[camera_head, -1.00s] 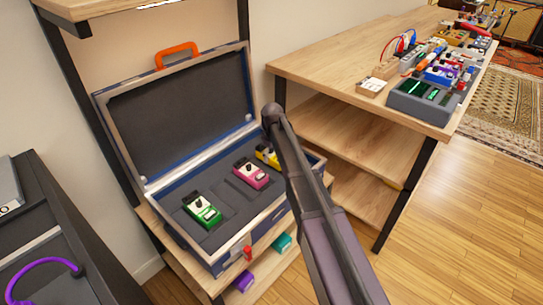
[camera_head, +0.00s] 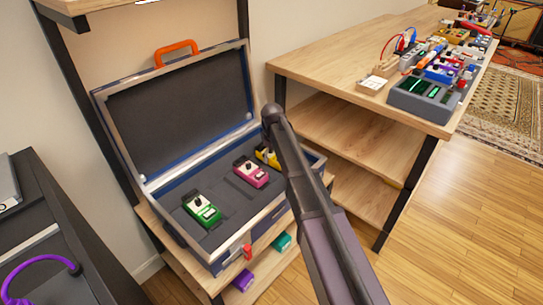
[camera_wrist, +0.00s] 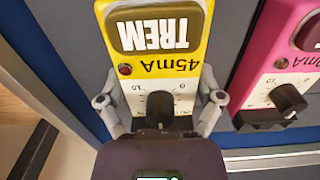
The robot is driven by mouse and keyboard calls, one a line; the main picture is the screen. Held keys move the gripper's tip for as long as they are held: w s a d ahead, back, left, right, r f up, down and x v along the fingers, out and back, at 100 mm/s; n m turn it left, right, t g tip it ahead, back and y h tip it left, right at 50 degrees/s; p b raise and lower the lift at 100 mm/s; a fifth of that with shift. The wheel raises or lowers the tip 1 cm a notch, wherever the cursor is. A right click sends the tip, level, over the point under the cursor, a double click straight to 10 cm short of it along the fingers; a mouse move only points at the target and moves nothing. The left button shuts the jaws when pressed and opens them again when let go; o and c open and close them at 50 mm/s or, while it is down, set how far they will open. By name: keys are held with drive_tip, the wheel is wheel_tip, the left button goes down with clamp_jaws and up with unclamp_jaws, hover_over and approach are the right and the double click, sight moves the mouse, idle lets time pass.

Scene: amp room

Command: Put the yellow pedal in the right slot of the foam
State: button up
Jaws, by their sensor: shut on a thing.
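The yellow pedal (camera_head: 263,155) is at the right end of the dark foam (camera_head: 222,195) inside the open case, partly hidden by my arm. In the wrist view the yellow pedal (camera_wrist: 194,61) shows its TREM label and a black knob. My gripper (camera_wrist: 160,112) is shut on its knob end, one finger at each side. In the head view the fingers are hidden behind my arm. How deep the pedal sits in the right slot cannot be told. A pink pedal (camera_head: 251,173) sits in the middle and a green pedal (camera_head: 202,209) at the left.
The case lid (camera_head: 180,108) stands open behind the foam. The case rests on a wooden shelf (camera_head: 150,222), with purple and teal boxes below. A wooden table (camera_head: 335,72) with electronics stands to the right. In the wrist view the pink pedal (camera_wrist: 280,60) is close beside the yellow one.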

drive_tip(key=shift+s+d+f+b, duration=0.1)
drive_tip(key=shift+f+b, duration=0.25)
idle(1.1)
drive_tip(key=o, duration=1.1)
drive_tip(key=shift+c, duration=0.2)
drive_tip(key=shift+r, duration=0.2)
drive_tip(key=shift+r+p, duration=3.35)
drive_tip(key=shift+p, duration=0.15)
